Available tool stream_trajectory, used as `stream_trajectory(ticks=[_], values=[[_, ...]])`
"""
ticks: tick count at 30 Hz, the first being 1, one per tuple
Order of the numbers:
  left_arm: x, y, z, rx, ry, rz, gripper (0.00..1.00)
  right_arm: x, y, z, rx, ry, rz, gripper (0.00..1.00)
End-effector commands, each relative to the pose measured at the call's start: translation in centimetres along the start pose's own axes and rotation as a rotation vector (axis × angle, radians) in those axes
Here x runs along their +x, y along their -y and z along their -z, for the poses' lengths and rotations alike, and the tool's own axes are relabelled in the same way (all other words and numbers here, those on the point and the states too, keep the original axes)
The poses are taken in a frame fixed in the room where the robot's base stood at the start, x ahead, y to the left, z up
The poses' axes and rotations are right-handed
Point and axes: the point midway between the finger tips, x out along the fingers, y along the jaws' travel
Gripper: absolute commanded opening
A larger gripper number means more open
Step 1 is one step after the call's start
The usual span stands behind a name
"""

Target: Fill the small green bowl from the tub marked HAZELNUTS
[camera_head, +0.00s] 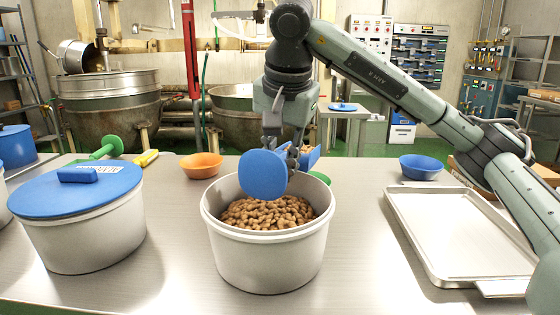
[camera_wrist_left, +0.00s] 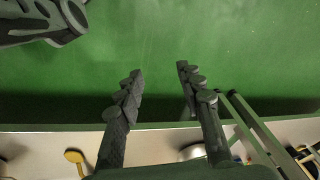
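An open white tub (camera_head: 267,250) full of brown nuts (camera_head: 267,212) stands at the middle of the steel table; no marking on it is readable. My right gripper (camera_head: 287,150) is above its far rim, shut on a blue scoop (camera_head: 265,175). The scoop's round blue part faces me and hides the fingertips; nuts show in its blue part behind (camera_head: 310,157). The small green bowl (camera_head: 321,177) is behind the tub, mostly hidden by the rim. My left gripper (camera_wrist_left: 160,72) is open and empty over green floor in the left wrist view.
A tub with a blue lid (camera_head: 85,179) stands left; its label is unreadable. An orange bowl (camera_head: 202,165), a blue bowl (camera_head: 421,167) and a green-handled tool (camera_head: 106,147) lie towards the back. A metal tray (camera_head: 465,235) is at right.

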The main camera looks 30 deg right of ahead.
Motion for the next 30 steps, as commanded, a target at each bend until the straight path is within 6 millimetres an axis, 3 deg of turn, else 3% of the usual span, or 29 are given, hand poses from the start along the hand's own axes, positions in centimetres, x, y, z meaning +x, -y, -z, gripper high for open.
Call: stream_trajectory(ticks=[10,18,30], values=[[-1.3,0.5,1.7,-0.014,-0.029,0.003,0.37,0.2,0.0,0.3,0.014,0.059,-0.004,0.00],[0.4,-0.1,-0.4,0.005,0.005,0.001,0.37,-0.1,0.1,0.8,0.025,0.120,-0.008,0.00],[1.7,-0.1,-1.6,0.023,0.011,0.006,0.37,-0.4,0.2,1.2,0.039,0.190,-0.016,0.00]])
